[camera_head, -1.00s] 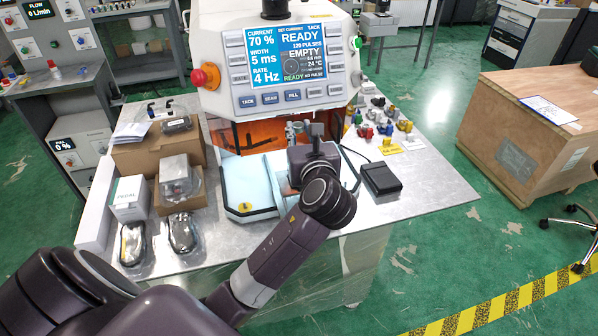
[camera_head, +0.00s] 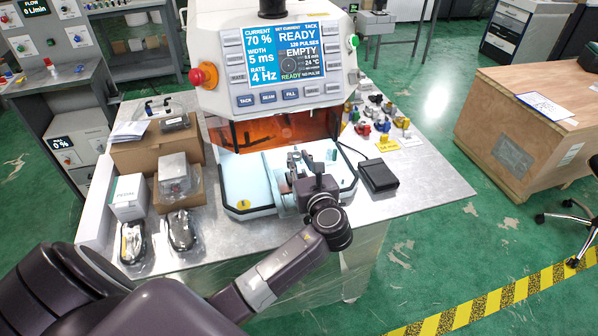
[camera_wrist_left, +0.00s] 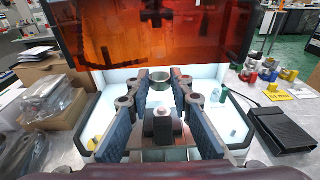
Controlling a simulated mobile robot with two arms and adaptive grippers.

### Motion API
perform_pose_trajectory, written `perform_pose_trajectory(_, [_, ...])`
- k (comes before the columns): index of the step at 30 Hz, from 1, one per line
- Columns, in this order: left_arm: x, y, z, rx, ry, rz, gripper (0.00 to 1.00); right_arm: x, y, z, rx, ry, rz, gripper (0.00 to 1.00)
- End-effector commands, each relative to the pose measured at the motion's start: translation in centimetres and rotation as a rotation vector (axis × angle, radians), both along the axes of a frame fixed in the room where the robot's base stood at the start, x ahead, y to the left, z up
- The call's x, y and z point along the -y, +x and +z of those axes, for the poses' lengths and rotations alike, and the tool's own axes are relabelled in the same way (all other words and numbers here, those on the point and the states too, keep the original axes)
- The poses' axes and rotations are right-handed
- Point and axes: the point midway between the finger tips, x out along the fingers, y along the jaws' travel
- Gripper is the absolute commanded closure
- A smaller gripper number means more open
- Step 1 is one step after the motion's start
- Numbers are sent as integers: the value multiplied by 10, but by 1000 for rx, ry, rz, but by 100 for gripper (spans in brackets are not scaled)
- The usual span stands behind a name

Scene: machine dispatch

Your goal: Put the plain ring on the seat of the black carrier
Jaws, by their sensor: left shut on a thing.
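My left gripper (camera_head: 299,161) reaches over the front of the welding machine's pale work tray (camera_head: 243,181). In the left wrist view its two fingers with blue pads (camera_wrist_left: 160,80) are shut on a small grey, open-topped ring (camera_wrist_left: 161,86), held at the fingertips. The ring cannot be made out in the head view. A dark block with a light, pinkish top shows between the fingers, nearer the wrist; I cannot tell what it is. I cannot pick out the black carrier for certain. My right gripper is not in view.
The machine's orange window (camera_head: 285,130) and screen (camera_head: 287,60) stand behind the gripper; the screen reads READY and EMPTY. A black pedal (camera_head: 378,176) is to the right, with small coloured parts (camera_head: 385,117) behind it. Boxes (camera_head: 180,180) and bagged items fill the table's left side.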

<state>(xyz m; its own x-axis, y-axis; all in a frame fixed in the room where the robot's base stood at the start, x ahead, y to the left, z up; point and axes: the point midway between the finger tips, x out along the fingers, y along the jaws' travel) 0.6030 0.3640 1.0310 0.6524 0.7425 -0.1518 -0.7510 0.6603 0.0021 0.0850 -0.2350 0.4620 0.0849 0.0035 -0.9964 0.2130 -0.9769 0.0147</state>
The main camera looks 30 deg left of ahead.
Motion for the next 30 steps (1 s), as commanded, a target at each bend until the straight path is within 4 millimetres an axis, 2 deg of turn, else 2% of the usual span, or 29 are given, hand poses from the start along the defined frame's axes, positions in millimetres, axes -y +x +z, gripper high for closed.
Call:
perform_pose_trajectory(12, [0,0,-46,0,1,-1,100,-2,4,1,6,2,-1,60])
perform_pose_trajectory(23, [0,0,-50,1,1,-1,100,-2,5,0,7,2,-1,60])
perform_pose_trajectory(24, [0,0,-50,2,0,-1,78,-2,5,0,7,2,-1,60])
perform_pose_trajectory(28, [0,0,-50,2,0,-1,64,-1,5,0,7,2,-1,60])
perform_pose_trajectory(30, [0,0,-50,2,0,-1,62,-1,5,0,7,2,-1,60])
